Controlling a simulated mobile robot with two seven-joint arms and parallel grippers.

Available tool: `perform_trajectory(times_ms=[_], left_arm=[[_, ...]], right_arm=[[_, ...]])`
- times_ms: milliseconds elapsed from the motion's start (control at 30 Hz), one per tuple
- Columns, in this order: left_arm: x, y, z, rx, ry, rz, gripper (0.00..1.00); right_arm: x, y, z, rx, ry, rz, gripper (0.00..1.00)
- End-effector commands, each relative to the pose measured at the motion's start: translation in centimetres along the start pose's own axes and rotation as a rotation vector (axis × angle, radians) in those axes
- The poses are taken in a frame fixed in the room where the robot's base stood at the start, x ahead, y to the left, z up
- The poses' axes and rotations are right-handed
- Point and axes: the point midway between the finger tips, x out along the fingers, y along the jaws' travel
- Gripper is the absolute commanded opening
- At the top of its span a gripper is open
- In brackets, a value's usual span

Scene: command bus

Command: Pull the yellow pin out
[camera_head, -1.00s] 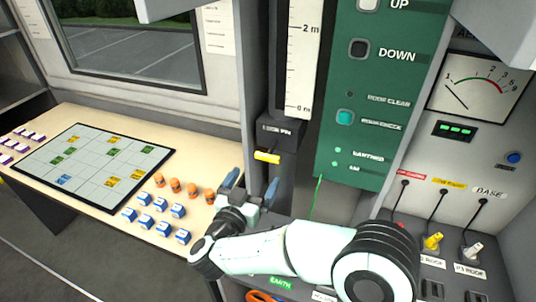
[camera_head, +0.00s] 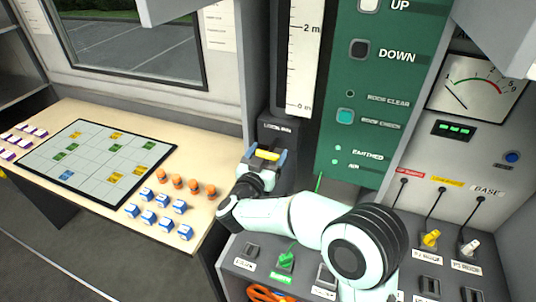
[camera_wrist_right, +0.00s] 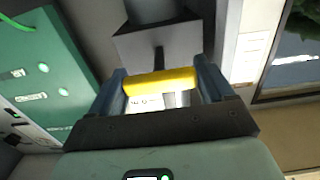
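The yellow pin (camera_head: 267,155) is a short bar sticking out from the dark block labelled as a locking pin (camera_head: 277,133), at the foot of the white height scale. My right gripper (camera_head: 265,158) is at the pin, with a blue finger on either side of it. In the right wrist view the yellow pin (camera_wrist_right: 160,81) lies crosswise between the two fingers (camera_wrist_right: 160,88), its dark shaft running into the block. The fingers stand apart near the bar's two ends; contact is unclear. My left gripper is out of view.
A green panel (camera_head: 385,60) with buttons rises just right of the pin. Below and right are sockets, a green plug (camera_head: 286,258) and an orange cable (camera_head: 268,293). On the left, a table holds a grid board (camera_head: 95,160), orange pegs and blue blocks.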

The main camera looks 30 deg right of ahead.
Motion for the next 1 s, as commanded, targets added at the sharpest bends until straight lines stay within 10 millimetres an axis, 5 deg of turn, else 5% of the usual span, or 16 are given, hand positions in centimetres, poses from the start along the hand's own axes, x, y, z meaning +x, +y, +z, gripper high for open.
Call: perform_trajectory(times_ms=[33, 133, 500, 800, 833, 867, 1000], left_arm=[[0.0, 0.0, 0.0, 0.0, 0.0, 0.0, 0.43], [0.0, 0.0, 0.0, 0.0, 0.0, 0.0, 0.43], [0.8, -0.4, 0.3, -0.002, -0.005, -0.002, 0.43], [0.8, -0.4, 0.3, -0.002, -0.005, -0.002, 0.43], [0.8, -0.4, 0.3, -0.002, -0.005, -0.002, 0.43], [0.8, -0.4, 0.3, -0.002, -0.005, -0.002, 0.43], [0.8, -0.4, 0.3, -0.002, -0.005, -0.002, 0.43]], right_arm=[[0.0, 0.0, 0.0, 0.0, 0.0, 0.001, 0.58], [0.0, 0.0, 0.0, 0.0, 0.0, 0.001, 0.26], [-4.3, 0.0, 0.1, 0.0, -0.002, -0.001, 0.26], [-4.6, -0.1, 0.2, -0.003, -0.004, -0.002, 0.26], [-4.6, -0.1, 0.2, -0.003, -0.004, -0.002, 0.9], [-4.6, -0.1, 0.2, -0.003, -0.004, -0.002, 1.0], [-4.5, 0.0, 0.1, -0.002, -0.003, -0.001, 1.0]])
